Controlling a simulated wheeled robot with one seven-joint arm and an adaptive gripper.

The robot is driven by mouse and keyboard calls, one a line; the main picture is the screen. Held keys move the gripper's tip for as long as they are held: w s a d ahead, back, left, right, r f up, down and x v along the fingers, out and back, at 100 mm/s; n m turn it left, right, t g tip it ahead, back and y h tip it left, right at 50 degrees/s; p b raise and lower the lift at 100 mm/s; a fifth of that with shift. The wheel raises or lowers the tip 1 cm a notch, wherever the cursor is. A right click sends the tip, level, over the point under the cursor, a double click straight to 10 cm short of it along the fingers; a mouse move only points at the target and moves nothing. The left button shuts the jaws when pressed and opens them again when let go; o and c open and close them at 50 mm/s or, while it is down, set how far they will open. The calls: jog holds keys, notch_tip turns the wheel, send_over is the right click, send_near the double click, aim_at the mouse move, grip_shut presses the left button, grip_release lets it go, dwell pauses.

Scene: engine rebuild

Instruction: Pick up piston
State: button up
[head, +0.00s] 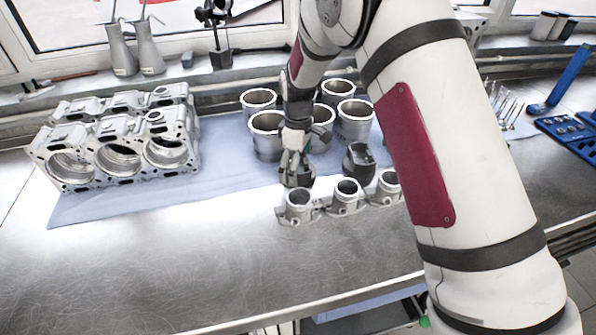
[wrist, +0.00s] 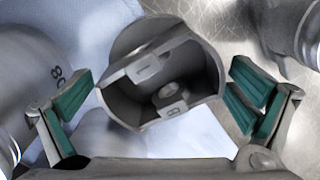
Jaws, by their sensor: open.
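My gripper (head: 294,163) points down over the blue cloth, in front of the cylinder liners. In the wrist view its green-padded fingers (wrist: 162,88) are open, one on each side of a dark grey piston (wrist: 205,62). The piston's hollow inside faces the camera, and gaps show between it and both fingers. In the head view this piston is mostly hidden by the gripper. Another dark grey piston (head: 359,163) stands on the cloth to the right of my gripper.
Several silver cylinder liners (head: 266,140) stand behind and beside my gripper. A row of metal cylinder parts (head: 345,192) is close in front. An engine block (head: 115,145) sits at the left. A blue tool tray (head: 572,132) is at far right. The front left of the metal table is clear.

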jog(key=c, duration=1.5)
